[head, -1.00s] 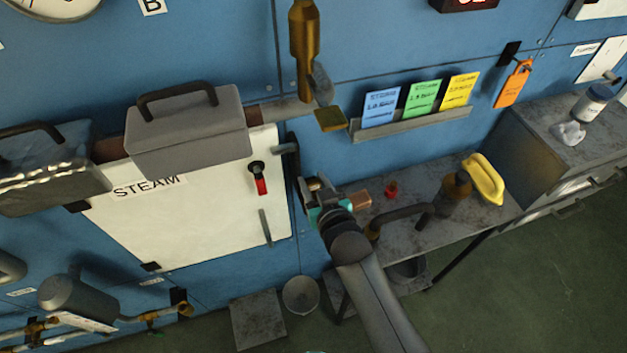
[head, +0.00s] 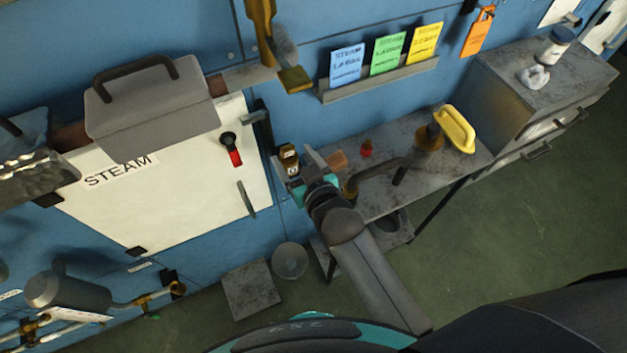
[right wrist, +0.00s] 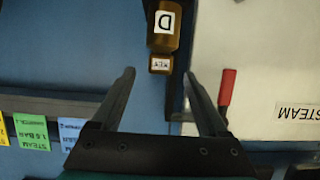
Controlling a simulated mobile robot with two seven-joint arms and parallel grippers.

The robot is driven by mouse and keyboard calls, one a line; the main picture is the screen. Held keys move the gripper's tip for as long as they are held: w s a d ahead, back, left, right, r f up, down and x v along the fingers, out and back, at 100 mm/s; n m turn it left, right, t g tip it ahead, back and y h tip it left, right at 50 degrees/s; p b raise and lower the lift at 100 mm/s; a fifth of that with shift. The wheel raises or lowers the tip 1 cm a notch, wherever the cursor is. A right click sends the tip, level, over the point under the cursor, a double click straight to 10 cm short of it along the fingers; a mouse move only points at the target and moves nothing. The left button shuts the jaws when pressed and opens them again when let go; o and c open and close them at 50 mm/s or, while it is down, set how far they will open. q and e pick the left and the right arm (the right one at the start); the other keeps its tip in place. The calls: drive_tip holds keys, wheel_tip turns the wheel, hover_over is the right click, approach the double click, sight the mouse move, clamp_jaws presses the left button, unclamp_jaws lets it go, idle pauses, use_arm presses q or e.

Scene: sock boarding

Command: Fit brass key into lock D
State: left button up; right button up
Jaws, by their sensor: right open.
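Lock D (right wrist: 163,28) is a brass-brown block with a white D label on the blue panel, at the top of the right wrist view. A small brass block labelled KEY (right wrist: 160,64) sits against the lock's end, in line with it. How deep it sits in the lock is hidden. My right gripper (right wrist: 160,82) is open, its fingers apart on either side of the key and not touching it. In the head view my right gripper (head: 296,166) is just in front of the small brass lock and key (head: 288,154). My left gripper is not in view.
A white STEAM door (head: 165,190) with a red-handled lever (head: 233,150) is close left of the gripper. A card rack (head: 380,80) hangs above. Green floor is clear at lower right.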

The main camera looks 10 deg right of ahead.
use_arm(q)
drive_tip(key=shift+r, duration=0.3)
use_arm(e)
drive_tip(key=v, duration=1.1)
drive_tip(key=s+d+f+g+h+b, duration=0.1)
drive_tip(key=s+d+f+g+b, duration=0.15)
drive_tip(key=f, duration=0.75)
drive_tip(key=s+d+f+g+b, duration=0.1)
drive_tip(key=s+f+b, duration=0.2)
drive_tip(key=f, duration=0.8)
drive_tip(key=s+d+f+g+h+b, duration=0.1)
drive_tip(key=s+f+g+b, duration=0.15)
drive_tip(key=f, duration=0.75)
use_arm(q)
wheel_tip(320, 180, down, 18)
drive_tip(key=b, duration=0.9)
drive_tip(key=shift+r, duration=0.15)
use_arm(e)
drive_tip(key=s+d+f+g+h, duration=0.1)
drive_tip(key=s+d+f+g, duration=0.2)
drive_tip(key=s+f, duration=0.7)
drive_tip(key=s+d+f+m+g+h, duration=0.1)
drive_tip(key=s+d+f+g, duration=0.2)
drive_tip(key=s+d+f, duration=0.4)
drive_tip(key=s+f, duration=0.3)
drive_tip(key=f, duration=0.3)
drive_tip(key=shift+s+f, duration=0.15)
drive_tip(key=shift+f, duration=0.05)
